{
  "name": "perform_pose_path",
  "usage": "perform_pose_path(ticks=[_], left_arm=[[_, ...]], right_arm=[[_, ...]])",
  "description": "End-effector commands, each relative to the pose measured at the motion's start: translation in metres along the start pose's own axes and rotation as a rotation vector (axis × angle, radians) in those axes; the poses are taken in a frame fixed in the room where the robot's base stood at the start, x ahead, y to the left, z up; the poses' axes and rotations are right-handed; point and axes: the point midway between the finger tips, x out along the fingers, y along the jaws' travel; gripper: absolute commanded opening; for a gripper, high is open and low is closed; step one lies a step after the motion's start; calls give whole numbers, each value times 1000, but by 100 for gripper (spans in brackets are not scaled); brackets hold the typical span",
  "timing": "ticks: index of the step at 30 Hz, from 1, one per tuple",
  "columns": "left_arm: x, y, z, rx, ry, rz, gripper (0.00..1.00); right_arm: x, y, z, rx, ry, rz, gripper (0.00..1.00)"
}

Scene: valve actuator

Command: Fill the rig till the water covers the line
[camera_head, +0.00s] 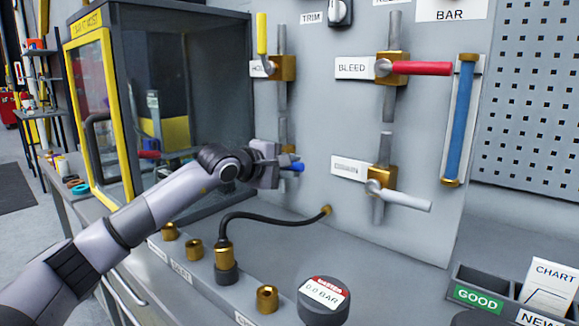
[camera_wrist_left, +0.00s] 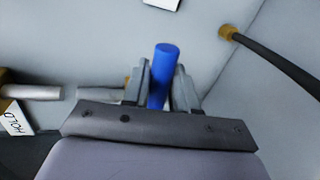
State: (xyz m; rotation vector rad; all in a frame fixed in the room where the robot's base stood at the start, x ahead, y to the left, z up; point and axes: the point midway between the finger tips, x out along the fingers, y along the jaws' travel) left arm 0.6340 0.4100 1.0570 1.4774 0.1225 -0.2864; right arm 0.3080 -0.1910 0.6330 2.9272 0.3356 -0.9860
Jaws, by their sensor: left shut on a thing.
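My left gripper (camera_head: 272,167) is shut on the blue valve handle (camera_head: 297,167) low on the grey panel. In the left wrist view the handle (camera_wrist_left: 162,75) stands between the two fingers (camera_wrist_left: 160,88). Its brass valve body (camera_head: 287,130) is partly hidden by my gripper. On the panel's right side an upright sight tube (camera_head: 462,115) with brass ends looks blue along nearly its whole length. I cannot make out a line on it. My right gripper is not in view.
A yellow handle (camera_head: 262,35) points up, a red BLEED handle (camera_head: 422,68) points right, and a white handle (camera_head: 405,201) points right and slightly down. A black hose (camera_head: 270,216), brass fittings and a 0.0 BAR gauge (camera_head: 324,298) occupy the bench. A yellow-framed cabinet (camera_head: 95,110) stands left.

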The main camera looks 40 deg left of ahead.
Motion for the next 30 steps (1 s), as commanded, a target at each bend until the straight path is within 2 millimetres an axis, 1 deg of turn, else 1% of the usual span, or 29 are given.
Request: perform_pose_path(ticks=[1,9,23,24,25,26,30], left_arm=[[1,-4,0,22,5,-2,0],[2,-8,-2,93,24,-4,0],[2,-10,-2,111,29,-7,0],[2,-10,-2,111,29,-7,34],[2,-10,-2,110,29,-8,44],[2,-10,-2,110,28,-8,45],[2,-9,-2,107,28,-5,45]], right_arm=[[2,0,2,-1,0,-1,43],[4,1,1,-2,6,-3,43],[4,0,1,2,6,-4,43],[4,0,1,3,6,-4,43],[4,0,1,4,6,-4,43],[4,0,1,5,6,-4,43],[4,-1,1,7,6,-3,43]])
